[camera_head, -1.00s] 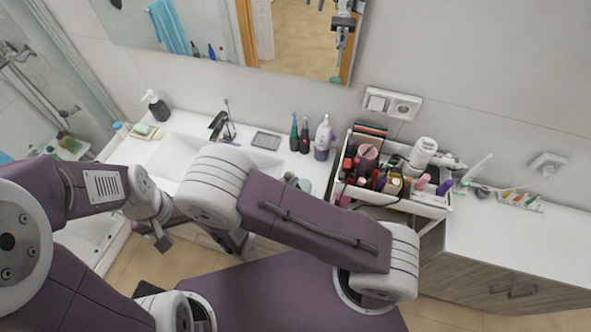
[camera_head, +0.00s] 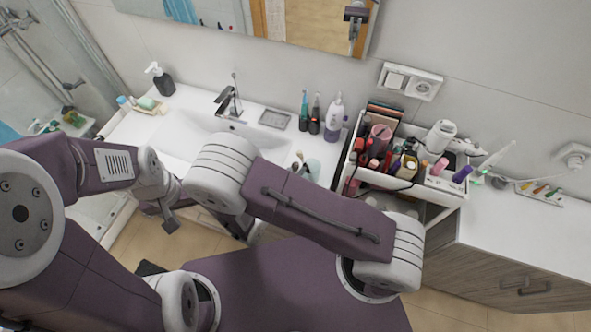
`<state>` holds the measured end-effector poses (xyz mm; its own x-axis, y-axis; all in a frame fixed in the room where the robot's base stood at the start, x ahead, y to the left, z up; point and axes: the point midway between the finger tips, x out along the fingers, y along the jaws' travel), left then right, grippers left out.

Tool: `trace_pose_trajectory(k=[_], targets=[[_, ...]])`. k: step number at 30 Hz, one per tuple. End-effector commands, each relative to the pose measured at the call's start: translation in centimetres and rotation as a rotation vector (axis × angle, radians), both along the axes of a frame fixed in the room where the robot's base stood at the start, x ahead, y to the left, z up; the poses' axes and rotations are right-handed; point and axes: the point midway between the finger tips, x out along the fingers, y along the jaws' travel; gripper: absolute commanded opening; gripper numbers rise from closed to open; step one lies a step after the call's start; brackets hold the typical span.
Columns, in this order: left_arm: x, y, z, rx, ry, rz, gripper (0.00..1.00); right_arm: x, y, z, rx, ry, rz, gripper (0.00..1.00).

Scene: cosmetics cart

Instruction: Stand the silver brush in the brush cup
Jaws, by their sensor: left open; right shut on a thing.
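A pale teal cup (camera_head: 313,168) stands at the right end of the washbasin counter, partly hidden behind my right arm. It appears to be the brush cup. Small brush-like tips (camera_head: 299,158) show just left of it; I cannot tell whether they are in the cup. I cannot make out the silver brush. My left gripper (camera_head: 169,222) is open and empty in front of the basin, left of my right arm's elbow and well apart from the cup. My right gripper is hidden behind my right arm, so its hold cannot be seen.
A white cosmetics cart (camera_head: 448,194) full of bottles and tubes stands right of the cup. The basin (camera_head: 190,135) has a tap (camera_head: 230,104). The right countertop (camera_head: 520,225) is mostly clear.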

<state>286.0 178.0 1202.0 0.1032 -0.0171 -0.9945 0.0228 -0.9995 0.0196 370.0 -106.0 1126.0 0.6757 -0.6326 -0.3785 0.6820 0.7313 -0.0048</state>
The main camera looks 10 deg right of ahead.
Motion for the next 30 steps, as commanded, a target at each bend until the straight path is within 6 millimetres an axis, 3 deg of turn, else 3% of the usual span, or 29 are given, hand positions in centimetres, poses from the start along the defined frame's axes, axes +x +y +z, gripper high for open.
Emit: trace_pose_trajectory(k=[1,15,27,28,30], targets=[[0.0,0.0,-1.0,0.0,0.0,0.0,0.76,0.0,0.0,-1.0,0.0,0.0,0.0,0.0],[0.0,0.0,-5.0,0.0,0.0,0.0,0.76,0.0,0.0,-5.5,0.001,-0.001,0.001,0.0],[0.0,0.0,-5.5,0.0,0.0,0.0,0.76,0.0,0.0,-6.1,0.001,-0.001,0.0,0.0],[0.0,0.0,-5.5,0.0,0.0,0.0,0.76,0.0,0.0,-6.1,0.001,-0.001,0.0,0.2],[0.0,0.0,-5.5,0.0,0.0,0.0,0.76,0.0,0.0,-6.1,0.001,-0.001,0.0,0.39]])
